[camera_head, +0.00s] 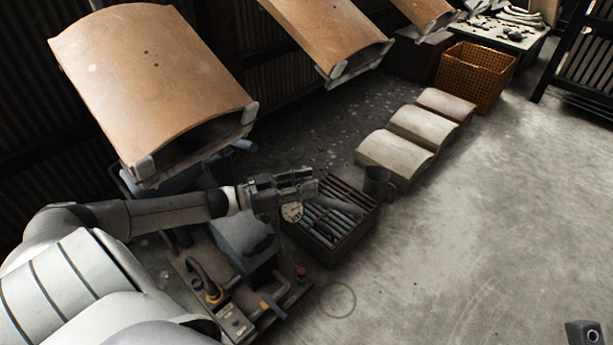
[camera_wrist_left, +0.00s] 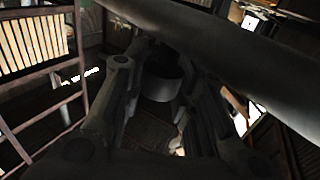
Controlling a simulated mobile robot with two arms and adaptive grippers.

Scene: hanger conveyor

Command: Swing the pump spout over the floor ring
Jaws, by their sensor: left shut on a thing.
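My left gripper (camera_head: 312,186) reaches in from the left and is shut at the pump, above the crate of rods. The pump body (camera_head: 243,237), a blue-grey box, stands on a base plate to the lower left, with a round gauge (camera_head: 291,212) near the gripper. The faint floor ring (camera_head: 337,300) lies on the concrete in front of the crate, apart from the spout. In the left wrist view a thick dark tube (camera_wrist_left: 215,45) crosses above the gripper fingers; the grip itself is dark.
A crate of rods (camera_head: 358,237) stands under the gripper. A dark mug-like can (camera_head: 377,184) and curved tan blocks (camera_head: 395,150) stand behind it. Large brown hanging panels (camera_head: 150,75) are overhead. An orange basket (camera_head: 472,75) is farther back.

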